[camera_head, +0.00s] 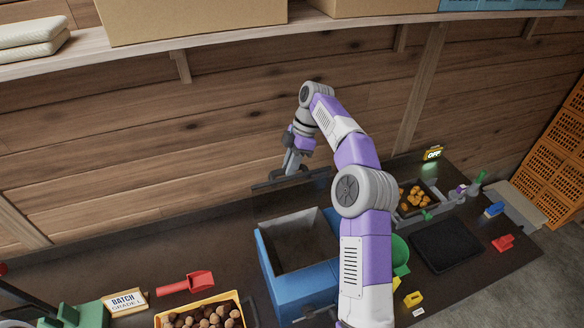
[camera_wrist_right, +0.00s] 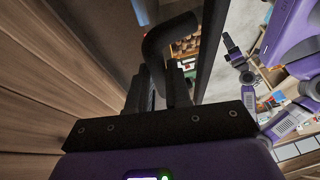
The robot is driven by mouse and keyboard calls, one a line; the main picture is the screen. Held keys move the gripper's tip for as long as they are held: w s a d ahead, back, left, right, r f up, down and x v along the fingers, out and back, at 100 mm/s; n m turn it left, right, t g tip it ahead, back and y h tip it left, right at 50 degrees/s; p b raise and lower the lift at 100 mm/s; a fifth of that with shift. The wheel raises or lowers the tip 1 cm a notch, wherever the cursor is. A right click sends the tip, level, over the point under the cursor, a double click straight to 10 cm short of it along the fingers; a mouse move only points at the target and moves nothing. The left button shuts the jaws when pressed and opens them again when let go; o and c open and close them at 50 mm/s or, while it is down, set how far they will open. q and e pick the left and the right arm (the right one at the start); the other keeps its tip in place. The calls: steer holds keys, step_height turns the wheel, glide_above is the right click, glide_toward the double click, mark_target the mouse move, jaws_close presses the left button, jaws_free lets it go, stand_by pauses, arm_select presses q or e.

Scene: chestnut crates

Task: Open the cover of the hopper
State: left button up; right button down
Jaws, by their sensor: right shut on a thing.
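The hopper (camera_head: 268,262) is a blue box with an open top and a bare grey inside, standing on the dark bench. Its cover (camera_head: 262,203) is a dark see-through panel that stands raised at the hopper's back side, with a dark bar along its top edge. My right gripper (camera_head: 291,170) is shut on the cover's handle at this bar. In the right wrist view the bent dark handle (camera_wrist_right: 167,42) shows close in front of the gripper.
A red scoop (camera_head: 187,283) and a tray of chestnuts (camera_head: 207,317) are left of the hopper. A green container (camera_head: 400,254), a black mat (camera_head: 445,245) and a dark tray (camera_head: 425,212) are to the right. A shelf (camera_head: 200,42) runs along the wall above my right arm.

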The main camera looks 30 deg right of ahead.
steer(key=shift+w+d+f+g, duration=0.2)
steer(key=shift+w+f+g, duration=0.1)
steer(key=shift+w+f, duration=0.15)
steer(key=shift+s, duration=0.1)
steer(key=c, duration=1.2)
jaws_free()
steer(key=shift+o, duration=0.7)
steer(key=shift+w+d, duration=0.1)
steer(key=shift+w, duration=0.15)
steer(key=shift+r, duration=0.1)
steer(key=shift+s+r, duration=0.1)
